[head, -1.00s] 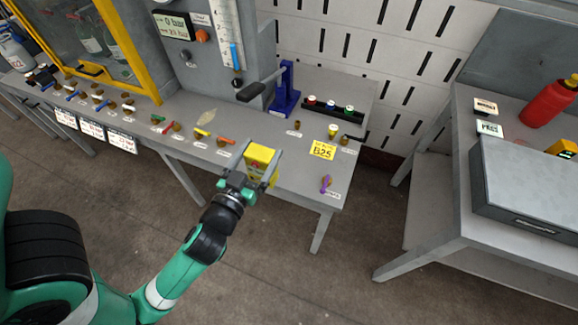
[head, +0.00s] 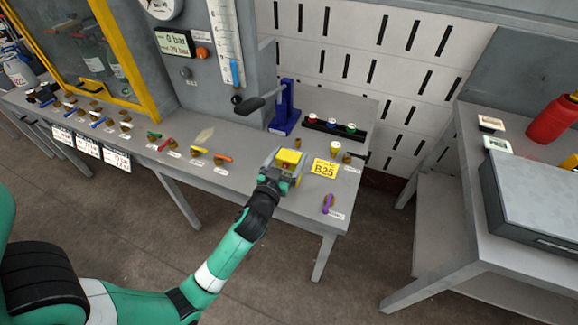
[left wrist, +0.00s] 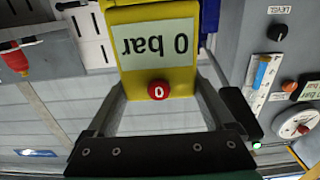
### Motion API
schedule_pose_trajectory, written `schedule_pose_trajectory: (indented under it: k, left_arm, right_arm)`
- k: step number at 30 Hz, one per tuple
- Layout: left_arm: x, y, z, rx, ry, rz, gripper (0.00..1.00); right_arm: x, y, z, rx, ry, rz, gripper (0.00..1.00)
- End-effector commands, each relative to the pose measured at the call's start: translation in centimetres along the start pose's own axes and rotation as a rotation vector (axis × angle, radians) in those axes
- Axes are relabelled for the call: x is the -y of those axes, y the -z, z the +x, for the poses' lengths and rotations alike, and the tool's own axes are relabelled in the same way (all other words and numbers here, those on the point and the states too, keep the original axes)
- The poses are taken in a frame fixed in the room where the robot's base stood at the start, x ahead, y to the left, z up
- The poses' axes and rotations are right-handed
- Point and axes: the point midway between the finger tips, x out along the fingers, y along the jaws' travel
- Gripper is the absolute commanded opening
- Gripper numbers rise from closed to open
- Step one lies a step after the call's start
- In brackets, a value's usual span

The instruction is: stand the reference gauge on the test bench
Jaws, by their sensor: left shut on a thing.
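The reference gauge (head: 289,157) is a yellow box with a pale "0 bar" display and a red button. My left gripper (head: 284,166) is shut on it, one finger on each side, over the front right of the grey test bench (head: 235,143). In the left wrist view the gauge (left wrist: 157,82) fills the space between the fingers, and its display reads upside down. The gauge looks roughly upright, but I cannot tell whether its base touches the bench top. My right gripper is not in view.
A yellow B25 label (head: 324,169) lies just right of the gauge. A blue hand pump (head: 286,108) and a black rack (head: 334,128) with coloured caps stand behind. Small valves with coloured handles (head: 210,153) line the front edge. A purple-handled valve (head: 327,203) is at the right corner.

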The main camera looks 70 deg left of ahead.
Motion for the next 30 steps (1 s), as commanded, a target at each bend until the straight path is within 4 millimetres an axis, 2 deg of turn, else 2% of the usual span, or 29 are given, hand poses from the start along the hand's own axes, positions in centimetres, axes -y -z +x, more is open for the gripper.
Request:
schedule_pose_trajectory:
  k: [1, 4, 16, 17, 18, 27, 30]
  left_arm:
    - [0.0, -1.4, 0.1, 0.001, 0.001, 0.002, 0.0]
    - [0.0, -3.1, 0.0, -0.001, 0.0, 0.002, 0.0]
    - [0.0, -3.5, 0.0, -0.002, 0.0, 0.001, 0.0]
    - [0.0, -3.4, 0.0, 0.001, 0.0, 0.001, 0.93]
    - [0.0, -3.4, 0.0, 0.001, 0.0, 0.001, 1.0]
    - [0.0, -2.9, 0.0, 0.001, 0.0, 0.001, 1.0]
    - [-0.1, -3.2, -1.1, 0.003, -0.003, 0.001, 1.0]
  right_arm:
    - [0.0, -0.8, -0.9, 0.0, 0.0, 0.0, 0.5]
    - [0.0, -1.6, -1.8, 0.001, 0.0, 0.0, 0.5]
    - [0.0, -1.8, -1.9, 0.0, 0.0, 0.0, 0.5]
    - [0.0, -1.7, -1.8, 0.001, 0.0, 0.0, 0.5]
    - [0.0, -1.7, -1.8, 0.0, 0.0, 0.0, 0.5]
    - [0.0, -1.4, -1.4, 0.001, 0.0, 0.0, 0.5]
    - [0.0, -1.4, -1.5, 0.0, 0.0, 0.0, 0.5]
